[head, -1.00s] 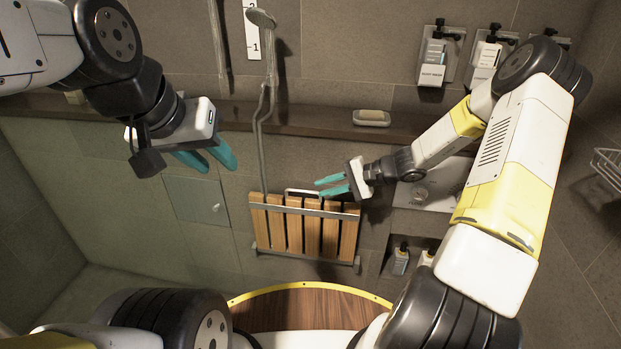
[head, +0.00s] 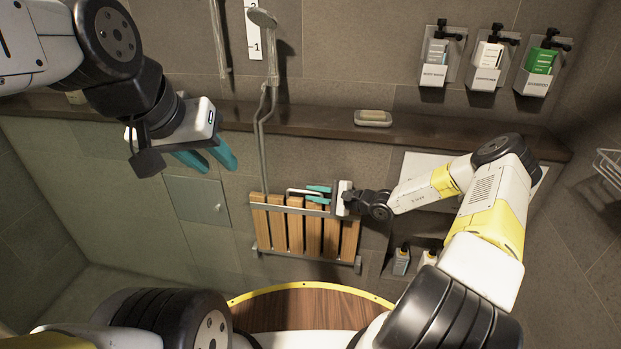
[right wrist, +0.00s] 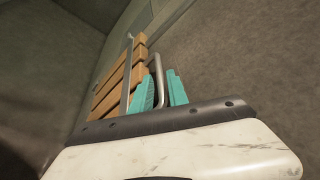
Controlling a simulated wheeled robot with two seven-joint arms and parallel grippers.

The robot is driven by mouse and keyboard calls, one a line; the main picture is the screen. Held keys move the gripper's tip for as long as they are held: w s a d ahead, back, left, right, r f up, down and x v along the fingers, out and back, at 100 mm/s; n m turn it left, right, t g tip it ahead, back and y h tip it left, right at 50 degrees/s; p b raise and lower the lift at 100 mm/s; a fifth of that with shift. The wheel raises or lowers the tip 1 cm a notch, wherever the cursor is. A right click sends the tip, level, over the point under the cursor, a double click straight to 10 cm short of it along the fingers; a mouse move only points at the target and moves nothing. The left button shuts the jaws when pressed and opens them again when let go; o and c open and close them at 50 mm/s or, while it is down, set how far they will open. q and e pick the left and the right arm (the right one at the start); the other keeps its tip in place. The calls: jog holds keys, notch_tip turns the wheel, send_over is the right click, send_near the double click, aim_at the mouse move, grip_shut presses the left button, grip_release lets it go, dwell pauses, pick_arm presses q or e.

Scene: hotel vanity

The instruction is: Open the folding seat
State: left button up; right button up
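The folding seat (head: 288,232), with upright wooden slats and metal rails, is folded up against the shower wall. A metal handle bar (head: 289,192) stands out at its top edge. My right gripper (head: 308,194) is at the right part of the handle, in front of the slats. In the right wrist view its two teal fingers (right wrist: 159,80) are apart, with the bent handle bar (right wrist: 157,62) showing between them. Contact cannot be told. The seat slats (right wrist: 108,95) lie to the left there. My left gripper (head: 220,165) is open and empty, up and left of the seat.
A dark ledge (head: 320,121) runs above the seat, bearing a soap dish (head: 372,119). A shower hose (head: 262,150) hangs just above the seat. Wall dispensers (head: 487,70) are at upper right. A niche with bottles (head: 402,260) is right of the seat.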

jog(key=shift+w+a+f, duration=0.15)
jog(key=shift+w+a, duration=0.05)
jog(key=shift+a, duration=0.2)
grip_shut()
dwell(1.2)
